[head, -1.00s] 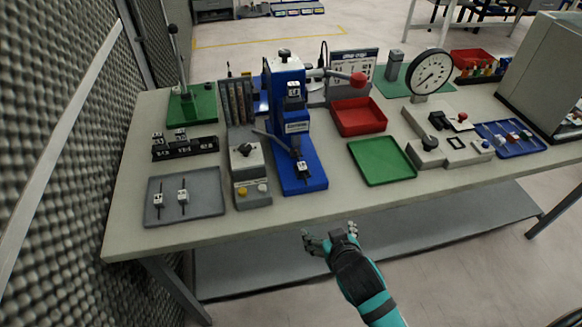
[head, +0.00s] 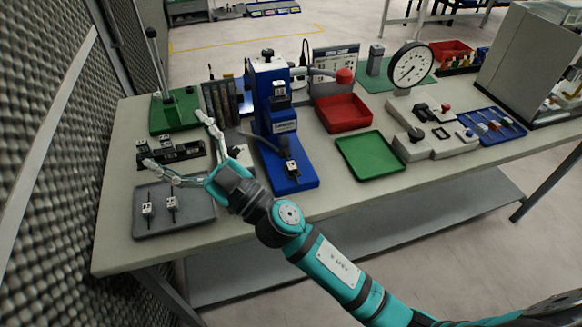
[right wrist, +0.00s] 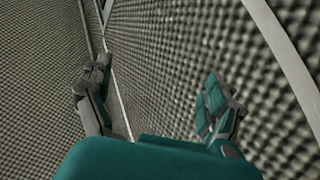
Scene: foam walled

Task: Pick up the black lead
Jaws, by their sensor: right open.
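My right gripper (head: 178,142) is open and empty. It reaches in from the lower right, with its spread fingers over the left part of the bench, above the grey tray (head: 192,222) and near a black block (head: 185,154). The right wrist view shows its two fingers (right wrist: 155,105) apart with only foam wall between them. A blue tray (head: 513,135) at the bench's right holds several small slim pieces with coloured ends. They are too small to tell whether one is a black lead. My left gripper is not in view.
Two small white-and-black parts (head: 172,203) stand in the grey tray. A blue press (head: 285,125) stands in the middle, with a green tray (head: 371,160) and red bin (head: 343,114) to its right. A dial gauge (head: 411,65) stands behind. The foam wall (head: 40,210) borders the left.

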